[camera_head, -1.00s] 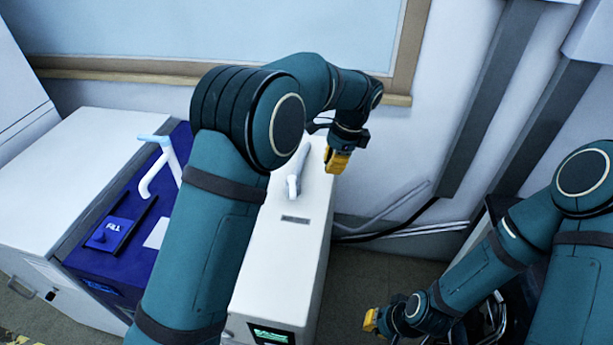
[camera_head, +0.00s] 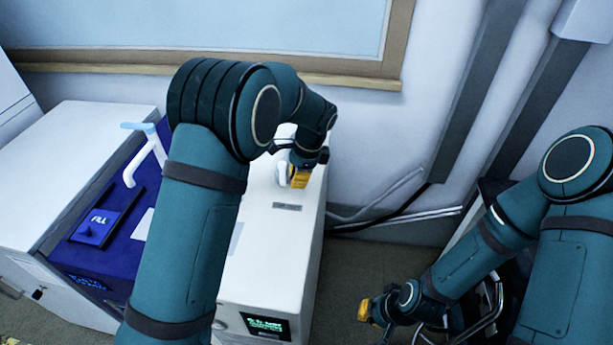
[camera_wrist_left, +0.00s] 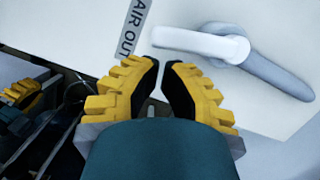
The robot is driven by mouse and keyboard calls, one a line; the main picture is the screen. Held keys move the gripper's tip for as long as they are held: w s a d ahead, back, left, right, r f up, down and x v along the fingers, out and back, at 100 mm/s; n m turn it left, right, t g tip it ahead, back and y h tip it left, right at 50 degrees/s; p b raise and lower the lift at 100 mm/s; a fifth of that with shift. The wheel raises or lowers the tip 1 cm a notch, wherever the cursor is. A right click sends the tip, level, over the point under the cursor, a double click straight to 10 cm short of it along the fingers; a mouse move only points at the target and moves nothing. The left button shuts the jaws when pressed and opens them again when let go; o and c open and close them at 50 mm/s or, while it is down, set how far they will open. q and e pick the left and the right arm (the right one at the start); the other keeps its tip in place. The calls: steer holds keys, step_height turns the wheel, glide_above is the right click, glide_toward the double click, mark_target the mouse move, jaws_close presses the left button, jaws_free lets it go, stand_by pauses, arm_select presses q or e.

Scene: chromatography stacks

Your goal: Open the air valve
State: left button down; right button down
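The air valve is a white and grey lever on top of the white box. In the left wrist view its white handle end (camera_wrist_left: 200,43) lies just beyond my fingertips, and its grey part (camera_wrist_left: 270,75) runs off to the right. An "AIR OUT" label (camera_wrist_left: 134,28) is beside it. In the head view the lever (camera_head: 282,174) is partly hidden by my left gripper (camera_head: 298,178). My left gripper (camera_wrist_left: 162,64) also shows in the wrist view, with a narrow, empty gap between its fingers. My right gripper (camera_head: 368,308) hangs low at the right; its finger opening is unclear.
The white box (camera_head: 262,270) has a small green-lit display (camera_head: 266,326). Left of it is a blue-topped unit (camera_head: 75,255) with a "FILL" panel and another white lever (camera_head: 148,155). A wall with a framed window stands behind. Pipes run at the right.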

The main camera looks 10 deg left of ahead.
stand_by(0.3)
arm_select(q)
steer(key=shift+s+a, duration=0.1)
steer(key=shift+a, duration=0.05)
steer(key=m+p, duration=0.1)
steer(key=s+a+m+p, duration=0.1)
steer(key=shift+a+r+m+t, duration=0.15)
steer(key=shift+m+t, duration=0.25)
steer(key=shift+s+a, duration=0.15)
steer(key=shift+a, duration=0.05)
steer(key=shift+w+d+f+m, duration=0.2)
steer(key=shift+m, duration=0.1)
steer(key=shift+a, duration=0.1)
steer(key=shift+w+d+p, duration=0.5)
steer(key=shift+d, duration=0.1)
